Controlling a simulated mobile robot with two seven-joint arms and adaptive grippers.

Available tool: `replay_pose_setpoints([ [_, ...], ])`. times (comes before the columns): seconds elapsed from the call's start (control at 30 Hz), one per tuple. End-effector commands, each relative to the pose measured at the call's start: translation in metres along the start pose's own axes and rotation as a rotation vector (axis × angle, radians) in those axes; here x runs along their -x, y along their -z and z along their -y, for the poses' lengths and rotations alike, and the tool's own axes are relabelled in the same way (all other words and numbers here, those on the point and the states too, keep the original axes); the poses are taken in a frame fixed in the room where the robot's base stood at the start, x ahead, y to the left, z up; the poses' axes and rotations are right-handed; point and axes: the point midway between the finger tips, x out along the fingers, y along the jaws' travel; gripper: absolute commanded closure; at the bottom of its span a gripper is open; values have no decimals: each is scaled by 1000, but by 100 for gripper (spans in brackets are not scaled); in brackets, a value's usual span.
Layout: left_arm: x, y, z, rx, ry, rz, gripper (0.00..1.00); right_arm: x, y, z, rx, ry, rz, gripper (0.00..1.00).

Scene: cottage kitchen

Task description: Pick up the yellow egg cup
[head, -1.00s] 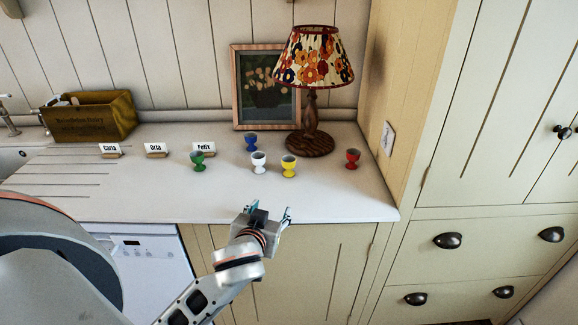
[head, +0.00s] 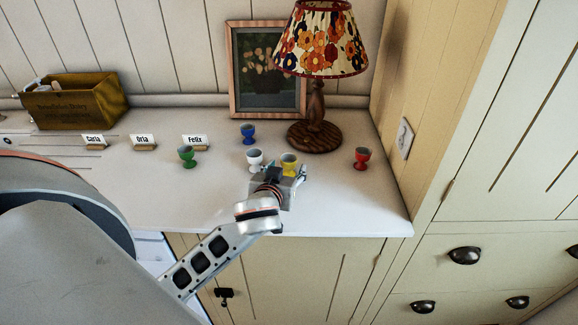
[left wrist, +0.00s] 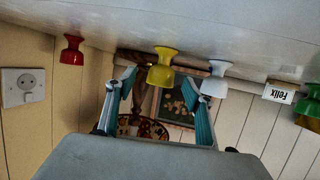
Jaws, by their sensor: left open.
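The yellow egg cup (head: 289,161) stands upright on the white counter, between the white egg cup (head: 255,159) and the red egg cup (head: 361,157). My left gripper (head: 286,174) is open and just in front of the yellow cup, hiding its lower part in the head view. In the left wrist view, which is upside down, the yellow egg cup (left wrist: 162,68) shows between and beyond the two spread fingertips. The white egg cup (left wrist: 215,78) is close beside one fingertip there. I see no contact with the yellow cup. My right gripper is not in view.
A blue egg cup (head: 248,133) and a green egg cup (head: 187,156) stand on the counter (head: 350,205). A flowered lamp (head: 315,130) and a framed picture (head: 238,75) are behind. Name cards, including Felix (head: 194,141), and a wooden box (head: 75,100) are at left.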

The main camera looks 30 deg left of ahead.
Motion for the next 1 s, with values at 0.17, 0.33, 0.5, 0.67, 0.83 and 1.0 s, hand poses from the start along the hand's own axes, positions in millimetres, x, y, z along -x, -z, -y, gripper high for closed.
replay_pose_setpoints([
  [0.17,-26,6,4,-5,3,-3,48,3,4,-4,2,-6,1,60],
  [0.33,-43,4,4,-2,2,-1,48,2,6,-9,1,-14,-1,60],
  [0.5,-46,4,3,0,1,-1,48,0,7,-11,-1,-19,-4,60],
  [0.67,-46,4,3,0,1,-1,63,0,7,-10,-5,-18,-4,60],
  [0.83,-46,4,3,0,1,0,90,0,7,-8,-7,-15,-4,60],
  [1.0,-46,4,3,0,1,-1,90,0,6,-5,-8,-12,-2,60],
])
